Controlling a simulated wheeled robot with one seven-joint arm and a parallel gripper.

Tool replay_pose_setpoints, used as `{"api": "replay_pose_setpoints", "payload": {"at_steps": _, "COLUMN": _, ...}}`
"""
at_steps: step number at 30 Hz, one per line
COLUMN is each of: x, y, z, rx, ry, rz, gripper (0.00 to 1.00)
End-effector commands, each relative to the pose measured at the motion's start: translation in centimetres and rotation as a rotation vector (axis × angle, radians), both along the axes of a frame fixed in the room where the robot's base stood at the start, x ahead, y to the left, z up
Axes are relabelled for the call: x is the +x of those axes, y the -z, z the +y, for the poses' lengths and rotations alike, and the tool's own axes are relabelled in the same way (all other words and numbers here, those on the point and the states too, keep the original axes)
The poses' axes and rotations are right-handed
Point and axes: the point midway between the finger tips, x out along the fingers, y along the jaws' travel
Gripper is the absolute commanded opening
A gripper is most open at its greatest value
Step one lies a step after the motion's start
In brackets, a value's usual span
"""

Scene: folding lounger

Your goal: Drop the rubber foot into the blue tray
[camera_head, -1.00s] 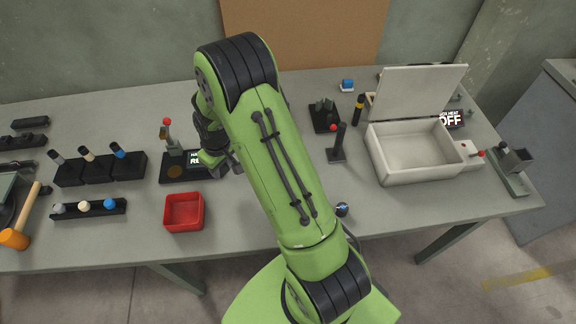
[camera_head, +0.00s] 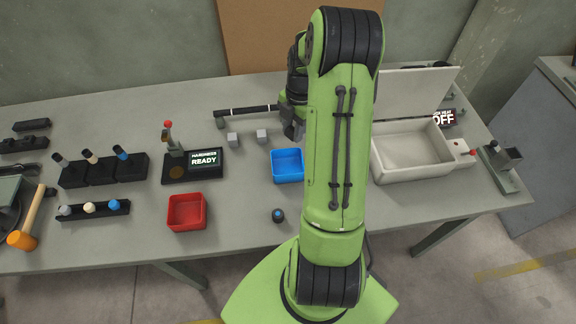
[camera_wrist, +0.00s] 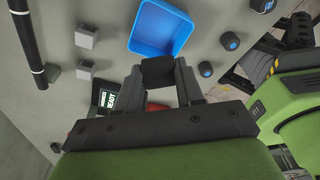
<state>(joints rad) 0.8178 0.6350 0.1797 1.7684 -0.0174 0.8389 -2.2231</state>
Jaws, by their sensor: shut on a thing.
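The blue tray (camera_head: 287,178) lies on the grey table beside my arm; it looks empty. It also shows in the wrist view (camera_wrist: 160,45), just beyond my fingertips. My gripper (camera_wrist: 159,78) is shut on the rubber foot (camera_wrist: 158,70), a short black piece held between both fingers. In the head view my gripper (camera_head: 292,125) hangs above the table just behind the tray. The foot cannot be made out there, and my arm may hide part of the tray's right side.
A red tray (camera_head: 187,212) and a hardness tester reading READY (camera_head: 203,161) stand to the left. Two grey cubes (camera_head: 262,136) and a black rod (camera_head: 247,111) lie behind. A small black piece with a blue top (camera_head: 278,215) lies in front. A white lidded box (camera_head: 412,160) stands right.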

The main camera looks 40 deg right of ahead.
Motion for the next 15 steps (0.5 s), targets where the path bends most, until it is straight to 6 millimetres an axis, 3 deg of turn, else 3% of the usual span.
{"api": "replay_pose_setpoints", "payload": {"at_steps": 10, "x": 0.0, "y": 5.1, "z": 0.1, "rx": 0.002, "ry": 0.000, "rz": 0.001, "gripper": 0.03}}
{"api": "replay_pose_setpoints", "payload": {"at_steps": 15, "x": 0.0, "y": 6.2, "z": 0.1, "rx": 0.001, "ry": 0.000, "rz": 0.000, "gripper": 0.03}}
